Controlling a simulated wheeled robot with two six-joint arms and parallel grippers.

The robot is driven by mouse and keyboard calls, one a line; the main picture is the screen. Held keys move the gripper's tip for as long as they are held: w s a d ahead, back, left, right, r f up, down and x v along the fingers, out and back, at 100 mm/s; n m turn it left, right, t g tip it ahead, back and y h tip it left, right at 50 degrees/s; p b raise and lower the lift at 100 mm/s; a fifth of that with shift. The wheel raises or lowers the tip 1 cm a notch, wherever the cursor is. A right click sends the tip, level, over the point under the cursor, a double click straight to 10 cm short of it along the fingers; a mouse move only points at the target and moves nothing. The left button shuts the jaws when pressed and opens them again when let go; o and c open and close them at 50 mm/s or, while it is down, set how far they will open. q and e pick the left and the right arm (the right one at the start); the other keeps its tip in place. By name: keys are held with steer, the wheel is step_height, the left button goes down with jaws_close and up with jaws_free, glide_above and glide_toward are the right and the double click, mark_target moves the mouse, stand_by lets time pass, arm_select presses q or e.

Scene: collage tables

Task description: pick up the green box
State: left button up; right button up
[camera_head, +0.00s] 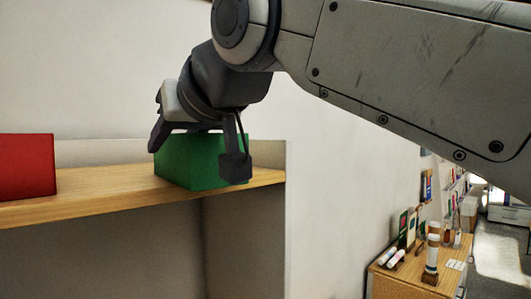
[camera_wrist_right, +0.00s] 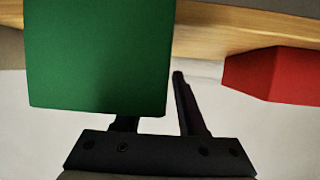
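The green box (camera_head: 190,164) sits on a wooden shelf (camera_head: 95,195), near its right end. My right gripper (camera_head: 196,158) is at the box from above, its fingers spread apart and one finger in front of the box's right part. In the right wrist view the green box (camera_wrist_right: 98,55) fills the upper left and hides most of one finger. The other finger stands clear to the right of the box, with a gap between them. I cannot tell whether either finger touches the box. My left gripper is not in view.
A red box (camera_head: 27,166) stands on the same shelf at the left, and also shows in the right wrist view (camera_wrist_right: 275,75). The shelf between the boxes is bare. A lower wooden cabinet (camera_head: 400,283) with bottles and small items stands at the lower right.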

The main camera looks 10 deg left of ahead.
steer(key=shift+f, duration=0.1)
jaws_close()
stand_by(1.3)
